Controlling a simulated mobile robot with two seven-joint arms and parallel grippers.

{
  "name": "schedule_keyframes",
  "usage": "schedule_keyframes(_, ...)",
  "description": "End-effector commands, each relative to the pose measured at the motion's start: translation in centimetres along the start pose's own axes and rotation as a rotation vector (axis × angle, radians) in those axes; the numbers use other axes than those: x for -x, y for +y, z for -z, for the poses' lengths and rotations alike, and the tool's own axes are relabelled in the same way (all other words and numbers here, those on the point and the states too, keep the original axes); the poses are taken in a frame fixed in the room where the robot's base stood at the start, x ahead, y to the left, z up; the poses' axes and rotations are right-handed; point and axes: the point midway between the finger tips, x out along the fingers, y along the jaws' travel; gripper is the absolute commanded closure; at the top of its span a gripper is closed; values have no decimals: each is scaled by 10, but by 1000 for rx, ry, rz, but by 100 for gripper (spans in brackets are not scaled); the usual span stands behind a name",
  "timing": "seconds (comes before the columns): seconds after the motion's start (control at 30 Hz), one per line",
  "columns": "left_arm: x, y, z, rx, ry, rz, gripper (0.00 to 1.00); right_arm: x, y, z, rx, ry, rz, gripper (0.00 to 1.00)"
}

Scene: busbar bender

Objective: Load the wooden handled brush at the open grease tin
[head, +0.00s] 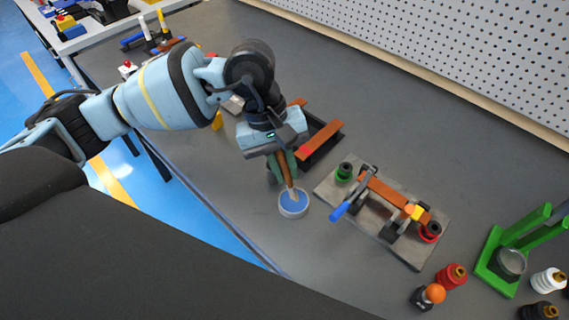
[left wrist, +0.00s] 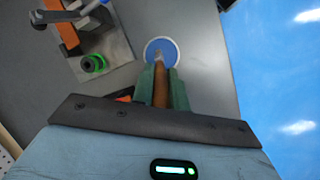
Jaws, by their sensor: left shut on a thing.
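My left gripper (head: 280,165) is shut on the wooden handled brush (head: 289,180), holding it by its brown handle with the bristle end pointing down. The brush (left wrist: 160,88) also shows between the green fingers in the left wrist view. The open grease tin (head: 293,212) is a small round pale tin with a blue inside, standing on the grey bench. The brush tip is over or inside the tin's opening; whether it touches the grease I cannot tell. The tin (left wrist: 161,42) shows just beyond the brush tip in the left wrist view. My right gripper is not in view.
A bender on a grey plate (head: 405,250) with a blue-handled lever and copper bar stands right of the tin. A dark tray (head: 312,160) with copper bars lies behind the gripper. A green stand (head: 495,262) and several spools are at the right. The bench's front edge is close to the tin.

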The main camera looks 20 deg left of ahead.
Motion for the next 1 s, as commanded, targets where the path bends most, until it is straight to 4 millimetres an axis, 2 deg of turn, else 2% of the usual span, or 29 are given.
schedule_keyframes(1.0,-8,-2,3,0,0,0,100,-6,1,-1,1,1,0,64)
